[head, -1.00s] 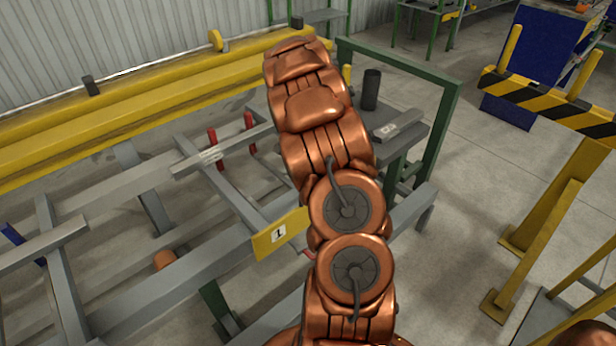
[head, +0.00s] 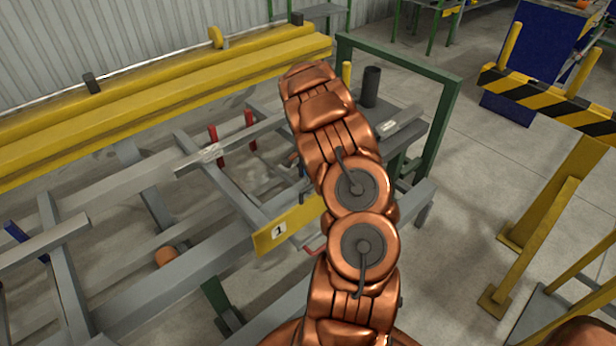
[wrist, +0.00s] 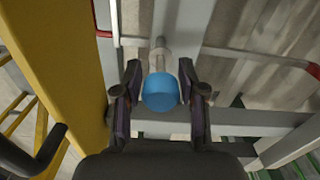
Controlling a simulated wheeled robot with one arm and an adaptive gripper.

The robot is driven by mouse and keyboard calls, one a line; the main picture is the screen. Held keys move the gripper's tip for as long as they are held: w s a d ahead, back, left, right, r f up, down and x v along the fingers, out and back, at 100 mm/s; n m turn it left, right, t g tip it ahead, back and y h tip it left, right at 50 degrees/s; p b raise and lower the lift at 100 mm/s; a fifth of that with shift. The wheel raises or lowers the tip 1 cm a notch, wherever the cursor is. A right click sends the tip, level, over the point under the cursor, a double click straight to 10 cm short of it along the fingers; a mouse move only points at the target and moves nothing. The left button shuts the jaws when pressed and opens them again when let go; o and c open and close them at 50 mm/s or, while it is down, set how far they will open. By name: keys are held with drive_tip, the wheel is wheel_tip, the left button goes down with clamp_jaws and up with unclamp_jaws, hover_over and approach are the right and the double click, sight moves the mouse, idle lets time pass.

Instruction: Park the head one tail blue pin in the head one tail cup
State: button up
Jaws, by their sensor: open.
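The blue pin, with a round blue head (wrist: 161,92) and a grey shank, shows in the wrist view. My gripper (wrist: 159,72) is open, with one finger on each side of the blue head. I cannot tell whether either finger touches it. In the head view my copper arm reaches over the frame near a yellow plate marked 1 (head: 279,231), and my gripper is hidden. A dark upright cylinder (head: 371,86) stands on the grey shelf (head: 411,116) behind the arm; I cannot tell whether it is the cup.
Grey rails and crossbars with red posts (head: 250,128) lie left of my arm. A green frame (head: 440,125) stands at the right. A yellow beam (head: 150,98) runs along the back.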

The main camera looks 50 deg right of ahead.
drive_tip(key=shift+f, duration=0.55)
drive_tip(key=shift+c, duration=0.2)
clamp_jaws()
drive_tip(key=shift+r, duration=0.1)
